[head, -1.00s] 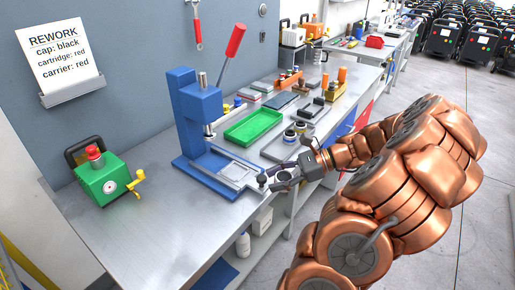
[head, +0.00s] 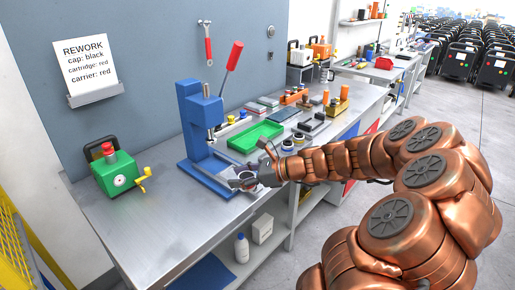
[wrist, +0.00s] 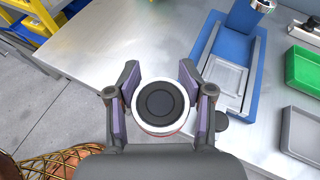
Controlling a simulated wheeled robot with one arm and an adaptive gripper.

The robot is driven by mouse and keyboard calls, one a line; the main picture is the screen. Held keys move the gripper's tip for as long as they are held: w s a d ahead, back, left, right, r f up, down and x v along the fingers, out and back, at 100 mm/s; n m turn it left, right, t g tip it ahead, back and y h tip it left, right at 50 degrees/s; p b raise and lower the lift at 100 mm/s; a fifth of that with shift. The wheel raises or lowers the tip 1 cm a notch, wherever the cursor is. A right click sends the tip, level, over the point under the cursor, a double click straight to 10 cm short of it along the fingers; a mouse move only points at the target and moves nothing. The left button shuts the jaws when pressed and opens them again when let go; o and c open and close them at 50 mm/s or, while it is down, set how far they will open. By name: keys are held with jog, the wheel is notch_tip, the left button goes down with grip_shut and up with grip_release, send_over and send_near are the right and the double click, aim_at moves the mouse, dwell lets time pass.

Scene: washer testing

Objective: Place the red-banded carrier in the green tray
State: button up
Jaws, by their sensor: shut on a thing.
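My gripper (wrist: 160,92) is shut on a round carrier (wrist: 160,102) with a white rim, a dark centre and red on its lower side. In the head view my gripper (head: 250,180) is at the front of the blue press's base, and it partly hides the carrier. The green tray (head: 256,137) lies on the bench behind and to the right of my gripper. In the wrist view the green tray (wrist: 303,72) is at the right edge, partly cut off, and apart from the carrier.
The blue press (head: 200,122) with a red lever stands close to the left of my gripper. A grey tray (wrist: 300,135) lies near the green tray. Several small parts crowd the bench behind. A green box with a yellow crank (head: 117,174) stands left. The front left bench is clear.

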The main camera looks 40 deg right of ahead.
jog(key=w+a+r+m+t+h, duration=0.1)
jog(key=w+a+r+m+h, duration=0.1)
jog(key=w+a, duration=0.5)
jog(key=w+a+r+m+t+h, duration=0.1)
jog(key=w+a+r+m+h, duration=0.1)
jog(key=w+a, duration=0.5)
jog(key=shift+a, duration=0.85)
